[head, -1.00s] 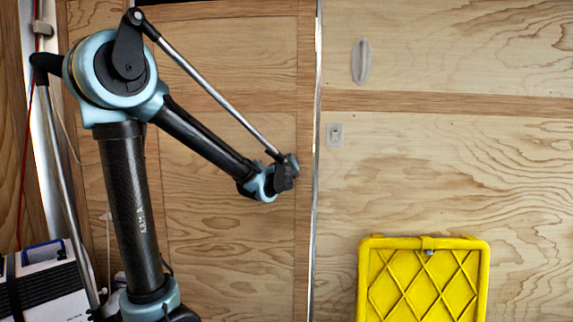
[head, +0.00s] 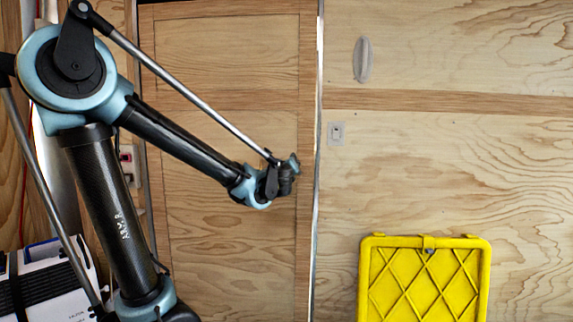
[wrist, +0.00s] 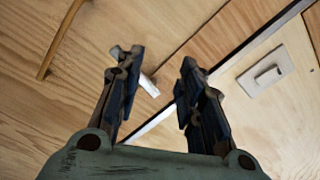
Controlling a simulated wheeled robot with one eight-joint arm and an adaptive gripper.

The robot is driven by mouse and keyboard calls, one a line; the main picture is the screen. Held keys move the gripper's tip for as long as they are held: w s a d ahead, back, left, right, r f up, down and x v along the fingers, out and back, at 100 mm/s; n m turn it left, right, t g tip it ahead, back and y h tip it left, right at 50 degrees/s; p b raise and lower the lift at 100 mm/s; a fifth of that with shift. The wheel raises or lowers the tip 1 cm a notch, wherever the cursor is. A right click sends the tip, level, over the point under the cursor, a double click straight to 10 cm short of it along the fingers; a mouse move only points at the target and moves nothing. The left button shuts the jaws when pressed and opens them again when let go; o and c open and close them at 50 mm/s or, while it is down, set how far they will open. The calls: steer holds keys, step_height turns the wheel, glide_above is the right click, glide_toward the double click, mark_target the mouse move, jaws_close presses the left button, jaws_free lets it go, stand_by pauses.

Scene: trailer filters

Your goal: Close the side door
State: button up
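The side door (head: 232,150) is a wooden panel with darker trim, behind my arm in the head view. Its right edge lies beside a pale metal strip next to the plywood wall. I cannot tell whether it is fully shut. My gripper (wrist: 158,72) is open in the wrist view, with its fingers apart and facing the wood. A small pale metal piece (wrist: 149,86) shows by the left finger; I cannot tell whether they touch. In the head view, the end of my arm is before the door's right side, and the fingers are hard to make out.
A yellow crate-like case (head: 425,280) stands at lower right. The plywood wall carries an oval fitting (head: 362,60) and a small plate (head: 336,134), which also shows in the wrist view (wrist: 266,74). A white box (head: 48,285) sits at lower left.

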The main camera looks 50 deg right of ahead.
steer(key=shift+v, duration=2.75)
steer(key=shift+w, duration=0.1)
